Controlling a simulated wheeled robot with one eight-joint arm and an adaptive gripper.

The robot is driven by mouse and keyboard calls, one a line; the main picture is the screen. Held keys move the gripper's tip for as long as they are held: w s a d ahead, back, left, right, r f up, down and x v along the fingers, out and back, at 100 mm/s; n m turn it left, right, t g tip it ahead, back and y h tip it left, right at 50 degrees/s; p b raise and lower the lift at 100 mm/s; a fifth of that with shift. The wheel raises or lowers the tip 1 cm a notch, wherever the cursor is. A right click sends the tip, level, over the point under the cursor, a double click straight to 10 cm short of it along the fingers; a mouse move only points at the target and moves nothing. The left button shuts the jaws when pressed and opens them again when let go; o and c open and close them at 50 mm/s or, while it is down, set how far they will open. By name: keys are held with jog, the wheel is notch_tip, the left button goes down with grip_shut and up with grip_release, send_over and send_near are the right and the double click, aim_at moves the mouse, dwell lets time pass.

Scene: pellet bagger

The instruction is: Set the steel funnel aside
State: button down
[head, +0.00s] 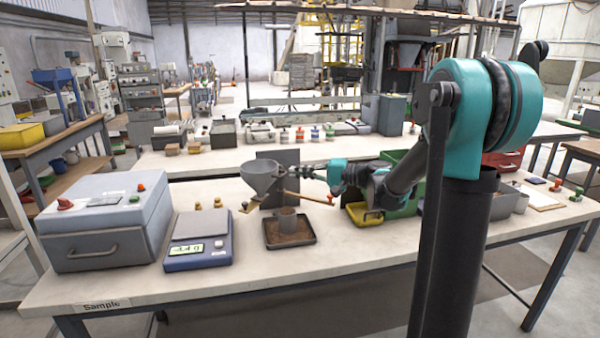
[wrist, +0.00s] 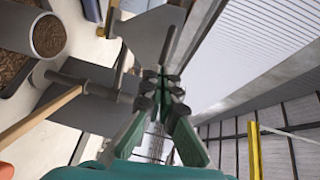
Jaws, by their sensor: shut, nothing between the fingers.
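The steel funnel (head: 261,176) is a grey cone, wide end up, left of centre in the head view. It appears above the table, in front of a dark upright plate (head: 284,158). My gripper (head: 300,171) is just right of the funnel. In the wrist view its fingers (wrist: 165,82) are together and hold nothing.
A wooden handle (head: 305,197) lies close below my gripper. A scale (head: 199,241), grey machine (head: 105,222) and green bin (head: 405,180) stand around.

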aim_at(268, 174)
jog(key=a+m+t+h, duration=0.1)
jog(key=a+t, duration=0.1)
jog(key=s+a+m+t+h, duration=0.1)
jog(key=a+m+t, duration=0.1)
jog(key=s+a+m+t+h, duration=0.1)
jog(key=a+m+t, duration=0.1)
jog(key=shift+s+a+t, duration=0.1)
jog(key=shift+a+t, duration=0.2)
jog(key=shift+a, duration=0.1)
jog(key=shift+w+a+h, duration=0.15)
jog(key=shift+a, duration=0.8)
jog(key=shift+w+a+h, duration=0.15)
jog(key=shift+a, duration=0.8)
jog(key=shift+w+a, duration=0.2)
jog(key=shift+a, duration=0.35)
jog(key=shift+w+a, duration=0.15)
jog(key=shift+a, duration=0.35)
